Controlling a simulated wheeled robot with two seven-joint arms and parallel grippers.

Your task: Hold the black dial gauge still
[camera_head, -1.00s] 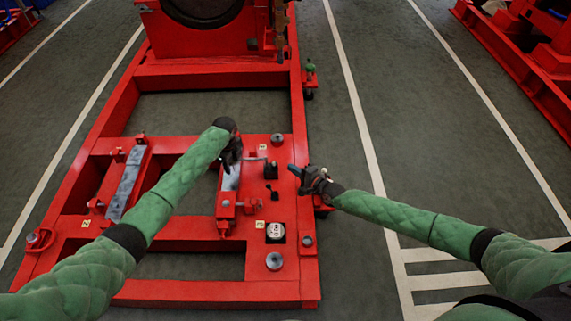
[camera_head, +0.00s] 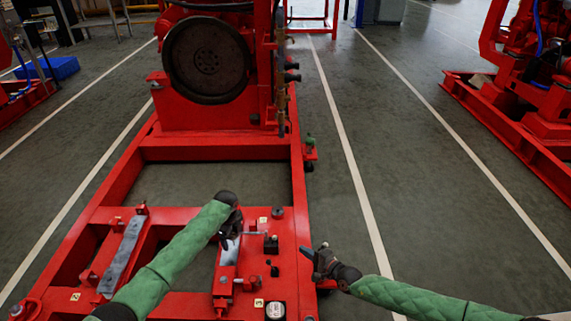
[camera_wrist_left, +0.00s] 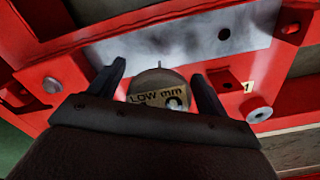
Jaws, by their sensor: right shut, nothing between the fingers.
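The dial gauge (camera_wrist_left: 158,84) shows in the left wrist view as a dark grey round body with a label reading "LOW mm". It lies between the two fingers of my left gripper (camera_wrist_left: 158,70), with narrow gaps showing on both sides. My left gripper (camera_head: 230,242) reaches down over the red frame in the head view, and its hand hides most of the gauge there. A thin rod runs from there to a small black block (camera_head: 271,245) on the red plate. My right gripper (camera_head: 309,251) is shut and empty, at the plate's right edge.
The red frame (camera_head: 215,155) carries a large dark flywheel (camera_head: 207,57) at the back. A grey metal strip (camera_head: 122,257) lies left of my left arm. A round white-faced dial (camera_head: 275,311) sits at the plate's front. Clear floor (camera_head: 390,200) lies to the right.

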